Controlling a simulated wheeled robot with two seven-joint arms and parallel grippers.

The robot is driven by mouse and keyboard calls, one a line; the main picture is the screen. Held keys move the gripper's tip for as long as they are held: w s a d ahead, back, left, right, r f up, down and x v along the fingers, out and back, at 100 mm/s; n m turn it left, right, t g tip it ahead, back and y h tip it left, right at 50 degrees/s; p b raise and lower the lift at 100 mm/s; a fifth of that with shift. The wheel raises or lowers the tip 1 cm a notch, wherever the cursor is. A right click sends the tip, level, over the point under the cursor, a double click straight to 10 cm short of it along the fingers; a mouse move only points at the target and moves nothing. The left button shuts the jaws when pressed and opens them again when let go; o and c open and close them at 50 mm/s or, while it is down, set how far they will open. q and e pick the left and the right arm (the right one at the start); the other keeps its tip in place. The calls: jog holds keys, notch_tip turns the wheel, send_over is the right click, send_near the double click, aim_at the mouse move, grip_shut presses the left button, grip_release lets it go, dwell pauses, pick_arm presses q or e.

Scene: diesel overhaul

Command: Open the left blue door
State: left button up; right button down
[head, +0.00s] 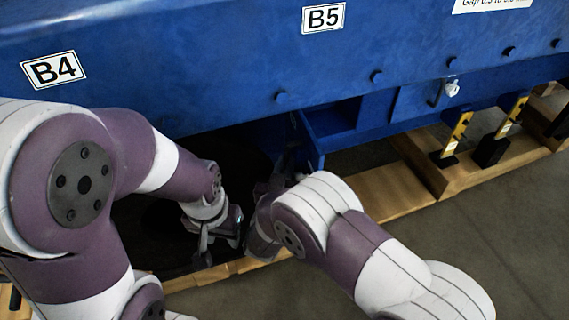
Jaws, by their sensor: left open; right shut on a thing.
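The left blue door (312,146) shows as a narrow blue panel, seen nearly edge-on, below the B5 label. It stands out from the blue housing (200,65), at the right side of a dark opening (235,150). My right gripper (281,180) is at the door's near edge, shut on it around a dark part that looks like its handle. The wrist partly hides the grip. My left gripper (222,238) is open and empty, low in front of the dark opening and left of the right gripper.
Another blue panel with a light-coloured latch (452,89) is further right. Wooden beams (395,187) run along the floor under the housing. Yellow-and-black brackets (456,133) stand on them at the right. The grey floor (470,220) at lower right is clear.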

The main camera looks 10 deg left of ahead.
pick_arm(q)
jog(key=shift+a, duration=0.15)
pick_arm(e)
jog(key=shift+w+a+r, duration=0.2)
jog(key=shift+a+r, duration=0.15)
jog(key=shift+r, duration=0.1)
jog(key=c, duration=1.1)
grip_release()
pick_arm(q)
jog(key=shift+w+a, duration=0.1)
jog(key=shift+w, duration=0.15)
pick_arm(e)
jog(key=shift+w+f, duration=0.25)
jog(key=shift+f, duration=0.05)
pick_arm(q)
jog(key=shift+f, duration=0.1)
pick_arm(e)
jog(key=shift+f, duration=0.1)
jog(key=shift+d, duration=0.1)
